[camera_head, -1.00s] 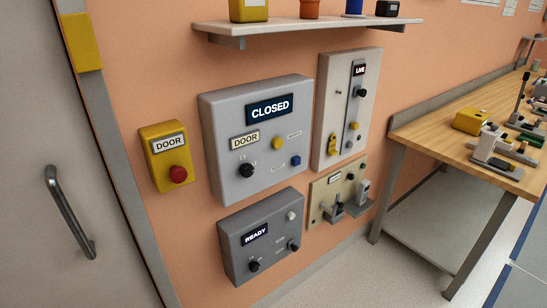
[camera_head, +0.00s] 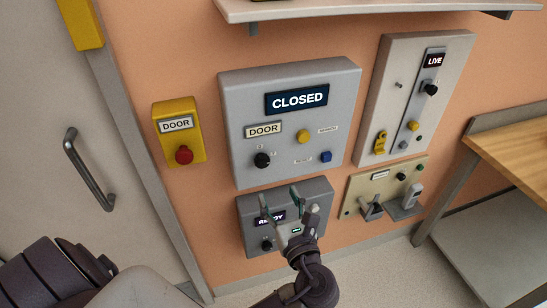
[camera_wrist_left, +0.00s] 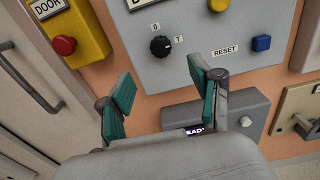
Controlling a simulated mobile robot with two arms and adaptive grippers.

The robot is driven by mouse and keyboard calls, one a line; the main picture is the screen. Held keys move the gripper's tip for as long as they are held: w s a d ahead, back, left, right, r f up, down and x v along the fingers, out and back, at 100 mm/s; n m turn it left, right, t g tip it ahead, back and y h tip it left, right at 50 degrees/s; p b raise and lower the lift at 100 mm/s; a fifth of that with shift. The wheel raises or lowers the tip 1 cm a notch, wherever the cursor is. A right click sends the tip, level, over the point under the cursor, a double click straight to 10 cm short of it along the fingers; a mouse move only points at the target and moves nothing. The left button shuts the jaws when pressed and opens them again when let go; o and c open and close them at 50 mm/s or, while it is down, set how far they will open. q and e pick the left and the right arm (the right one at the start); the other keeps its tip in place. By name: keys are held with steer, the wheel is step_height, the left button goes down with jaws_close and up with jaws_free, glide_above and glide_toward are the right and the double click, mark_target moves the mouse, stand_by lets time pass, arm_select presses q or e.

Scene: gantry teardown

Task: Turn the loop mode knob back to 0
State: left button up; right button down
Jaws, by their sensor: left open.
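No label that reads "loop mode" can be made out. A black knob (camera_head: 262,160) sits on the grey panel (camera_head: 345,80) under a DOOR label. In the left wrist view this knob (camera_wrist_left: 160,46) has marks 0 and T; I cannot tell surely where it points. The lower READY panel (camera_head: 246,210) has another black knob (camera_head: 267,244), and my gripper hides part of that panel. My left gripper (camera_head: 279,197) is open and empty in front of the READY panel. In the left wrist view its fingertips (camera_wrist_left: 160,80) lie below the DOOR knob. My right gripper is not in view.
A yellow box with a red button (camera_head: 184,155) is left of the panels, beside the door handle (camera_head: 88,175). A panel with a LIVE display (camera_head: 434,60) and a beige panel (camera_head: 352,203) are to the right. A shelf (camera_head: 350,10) is above; a workbench (camera_head: 515,160) stands at right.

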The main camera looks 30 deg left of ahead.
mark_target(263, 163)
arm_select(q)
steer(key=p+x, duration=0.2)
steer(key=x, duration=0.9)
steer(key=shift+w+a, duration=0.1)
steer(key=shift+a, duration=0.05)
steer(key=shift+w+a, duration=0.35)
steer(key=shift+a, duration=0.05)
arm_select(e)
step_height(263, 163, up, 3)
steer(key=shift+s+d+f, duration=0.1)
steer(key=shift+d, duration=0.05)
arm_select(q)
steer(key=c, duration=1.1)
steer(key=shift+c, duration=0.2)
